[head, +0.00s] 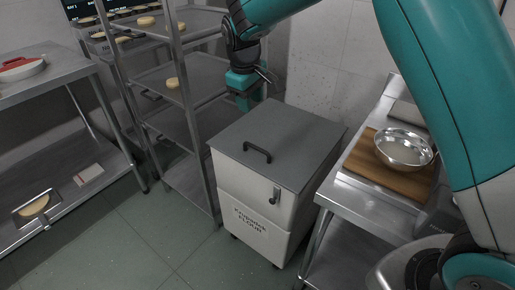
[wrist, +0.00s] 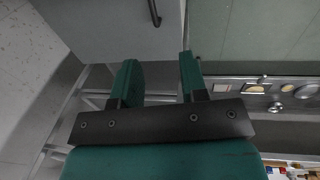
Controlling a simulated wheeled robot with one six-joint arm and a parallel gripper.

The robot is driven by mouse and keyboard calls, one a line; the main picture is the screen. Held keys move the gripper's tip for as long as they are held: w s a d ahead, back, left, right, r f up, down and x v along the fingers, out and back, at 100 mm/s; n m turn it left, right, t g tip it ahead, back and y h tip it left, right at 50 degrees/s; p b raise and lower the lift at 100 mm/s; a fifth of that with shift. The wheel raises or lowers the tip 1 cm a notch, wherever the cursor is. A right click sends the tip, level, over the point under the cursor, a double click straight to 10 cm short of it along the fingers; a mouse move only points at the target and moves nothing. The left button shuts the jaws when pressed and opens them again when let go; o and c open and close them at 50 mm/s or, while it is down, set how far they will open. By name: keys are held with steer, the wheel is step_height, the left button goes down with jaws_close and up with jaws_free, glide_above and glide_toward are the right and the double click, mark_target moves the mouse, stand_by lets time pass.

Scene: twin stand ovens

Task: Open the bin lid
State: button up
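The bin (head: 240,196) is a white box on the floor with a flour label on its front. Its grey lid (head: 290,135) lies flat and closed on top, with a black bar handle (head: 257,152) near the front left edge. My gripper (head: 250,98) is above and behind the lid's back left edge, apart from the handle. In the wrist view my gripper (wrist: 159,60) has its two green fingers spread with nothing between them. A grey surface of the bin (wrist: 110,25) and the dark handle (wrist: 154,12) show at the top of that view.
A metal rack (head: 180,90) with several round items stands close on the left. A steel table (head: 350,190) with a wooden board (head: 390,180) and metal bowl (head: 404,148) is close on the right. A wall is behind. Floor (head: 150,235) in front is clear.

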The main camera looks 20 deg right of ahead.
mark_target(257, 147)
steer(key=shift+h, duration=0.3)
steer(key=w+d+f, duration=0.1)
steer(key=f, duration=0.5)
steer(key=w+d+f, duration=0.1)
steer(key=w+f, duration=0.1)
steer(key=f, duration=0.5)
steer(key=w+d+f, duration=0.1)
steer(key=f, duration=0.5)
steer(key=shift+w+f+p, duration=0.25)
steer(key=shift+f+p, duration=0.1)
steer(key=shift+f, duration=0.05)
